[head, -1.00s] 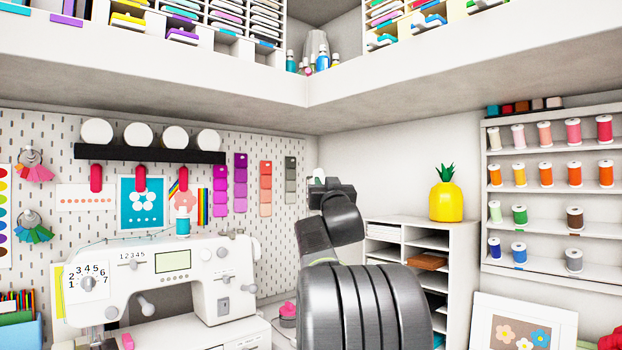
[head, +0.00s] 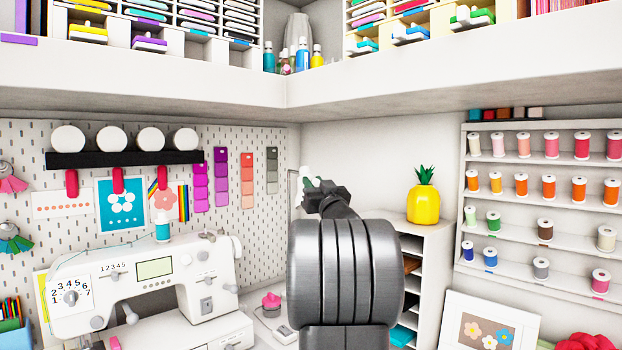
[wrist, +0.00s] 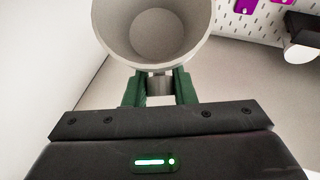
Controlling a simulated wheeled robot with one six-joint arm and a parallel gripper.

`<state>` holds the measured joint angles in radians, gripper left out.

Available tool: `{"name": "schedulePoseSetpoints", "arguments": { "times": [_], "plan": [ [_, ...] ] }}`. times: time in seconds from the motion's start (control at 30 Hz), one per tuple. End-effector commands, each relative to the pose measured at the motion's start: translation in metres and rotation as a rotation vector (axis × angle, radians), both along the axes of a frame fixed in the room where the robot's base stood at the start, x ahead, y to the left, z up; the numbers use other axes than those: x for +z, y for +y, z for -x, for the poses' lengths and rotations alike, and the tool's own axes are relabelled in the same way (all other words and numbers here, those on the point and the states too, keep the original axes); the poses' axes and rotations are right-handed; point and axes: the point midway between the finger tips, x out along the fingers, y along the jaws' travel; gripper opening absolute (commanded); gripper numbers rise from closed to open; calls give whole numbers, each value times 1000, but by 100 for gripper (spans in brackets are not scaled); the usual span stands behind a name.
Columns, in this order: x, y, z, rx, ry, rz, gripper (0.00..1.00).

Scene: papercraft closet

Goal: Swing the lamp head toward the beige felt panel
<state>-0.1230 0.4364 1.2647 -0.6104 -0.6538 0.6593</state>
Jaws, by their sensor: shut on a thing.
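The lamp head (wrist: 152,32) is a pale grey-white hollow cone, seen from its open side at the top of the wrist view. My gripper (wrist: 158,82) has its green fingers on both sides of a short grey stem (wrist: 159,87) at the cone's near edge, shut on it. In the head view my gripper (head: 312,178) is at the back corner, beyond my dark arm, with a small pale part of the lamp (head: 306,172) beside it. Most of the lamp is hidden there. I cannot pick out a beige felt panel in either view.
A shelf (head: 400,105) overhangs the corner. A pegboard (head: 262,220) with swatches (head: 220,180) is on the left, above a sewing machine (head: 150,280). A yellow pineapple (head: 423,204) stands on a white cubby unit (head: 435,262) at right. A spool rack (head: 535,260) is further right.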

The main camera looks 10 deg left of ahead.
Motion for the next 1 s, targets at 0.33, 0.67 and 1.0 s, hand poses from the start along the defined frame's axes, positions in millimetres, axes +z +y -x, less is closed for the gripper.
{"name": "schedulePoseSetpoints", "arguments": {
  "times": [0.33,0.67,1.0],
  "plan": [
    [-12,-3,-3,10,23,0,0],
    [-12,-3,-3,10,23,0,29],
    [-8,-3,-2,13,15,0,45]
  ]
}}
